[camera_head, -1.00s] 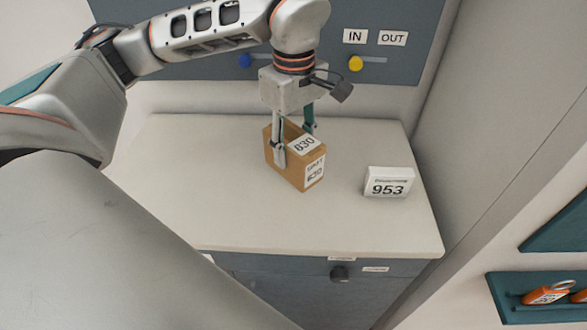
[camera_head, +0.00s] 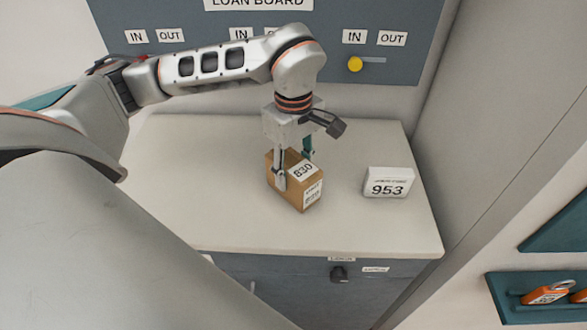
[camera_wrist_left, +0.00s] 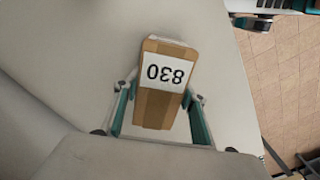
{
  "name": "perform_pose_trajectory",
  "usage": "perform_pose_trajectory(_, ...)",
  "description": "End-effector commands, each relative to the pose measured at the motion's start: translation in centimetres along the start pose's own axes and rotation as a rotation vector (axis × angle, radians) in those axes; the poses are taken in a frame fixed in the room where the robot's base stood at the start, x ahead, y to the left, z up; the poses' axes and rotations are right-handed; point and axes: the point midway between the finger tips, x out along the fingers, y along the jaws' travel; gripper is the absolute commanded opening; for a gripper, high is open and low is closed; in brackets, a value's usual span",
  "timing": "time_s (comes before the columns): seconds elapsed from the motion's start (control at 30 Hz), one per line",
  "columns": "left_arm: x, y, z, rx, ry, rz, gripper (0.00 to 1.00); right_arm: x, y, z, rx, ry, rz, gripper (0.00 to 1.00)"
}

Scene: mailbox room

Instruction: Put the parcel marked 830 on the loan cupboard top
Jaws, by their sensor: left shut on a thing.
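The brown parcel marked 830 (camera_head: 312,194) is between the fingers of my left gripper (camera_head: 293,168), which is shut on it. The parcel is upright, over the middle of the pale loan cupboard top (camera_head: 200,180). I cannot tell whether its underside touches the top. In the left wrist view the parcel (camera_wrist_left: 157,108) shows its 830 label upside down, with a teal finger on each side. My right gripper is not in view.
A white box marked 953 (camera_head: 389,183) stands on the top, right of the parcel. The loan board (camera_head: 250,60) is on the wall behind. The top's left part is clear.

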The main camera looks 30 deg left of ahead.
Motion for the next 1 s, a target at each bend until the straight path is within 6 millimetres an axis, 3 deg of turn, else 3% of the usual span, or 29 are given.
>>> perform_pose_trajectory(0.07,0.2,0.0,0.0,0.000,0.000,0.002,0.02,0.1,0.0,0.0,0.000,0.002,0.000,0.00)
perform_pose_trajectory(0.1,0.2,0.0,0.0,0.000,0.000,0.000,0.49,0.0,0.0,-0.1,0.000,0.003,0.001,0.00)
perform_pose_trajectory(0.13,0.2,0.0,0.0,0.000,0.000,0.000,0.57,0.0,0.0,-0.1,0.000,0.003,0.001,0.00)
perform_pose_trajectory(0.63,-0.8,0.1,0.0,0.000,0.001,0.003,0.58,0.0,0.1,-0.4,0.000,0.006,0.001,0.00)
perform_pose_trajectory(1.0,-6.8,0.1,-0.1,-0.001,0.002,0.005,0.58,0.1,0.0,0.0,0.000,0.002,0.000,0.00)
